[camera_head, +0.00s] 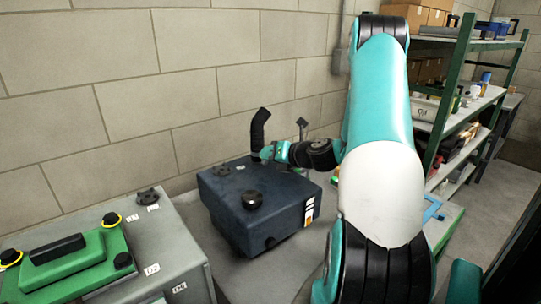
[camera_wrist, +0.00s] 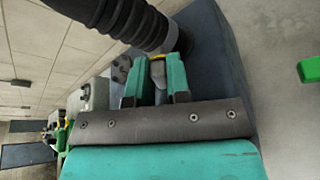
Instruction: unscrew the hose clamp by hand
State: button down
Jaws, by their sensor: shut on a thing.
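A black ribbed hose (camera_head: 258,128) stands up from the back of a dark blue tank (camera_head: 225,200); the hose also crosses the top of the wrist view (camera_wrist: 125,18). My gripper (camera_head: 264,153) reaches in from the right at the hose's foot. In the wrist view my gripper's two green fingers (camera_wrist: 158,82) are shut on a small grey and yellow piece (camera_wrist: 158,70) beside the hose end, which looks like part of the hose clamp. The clamp's band around the hose is mostly hidden by the hose and fingers.
The tank has a black cap (camera_head: 251,200) on top. A grey cabinet with a green unit (camera_head: 75,268) stands at left. A block wall (camera_head: 150,90) is close behind. A green-framed shelf (camera_head: 455,100) with several items is at right.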

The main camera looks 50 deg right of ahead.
jog(key=shift+r, duration=0.1)
jog(key=shift+a+r+n+h+p, duration=0.15)
jog(key=shift+n+h+p, duration=0.35)
jog(key=shift+n+p, duration=0.25)
jog(key=shift+w+a+n+g+h, duration=0.15)
jog(key=shift+n+g+h, duration=0.25)
jog(key=shift+n+h, duration=0.65)
jog(key=n, duration=0.1)
jog(key=n+h, duration=0.1)
jog(key=n, duration=0.1)
jog(key=shift+a+f+g+h+b, duration=0.2)
jog(key=shift+a+g+h+b, duration=0.1)
jog(key=shift+h+b, duration=0.1)
jog(key=shift+n+h+b, duration=0.55)
jog(key=shift+n+h, duration=0.2)
jog(key=shift+n, duration=0.55)
jog(key=c, duration=1.1)
grip_release()
jog(key=shift+w+a, duration=0.1)
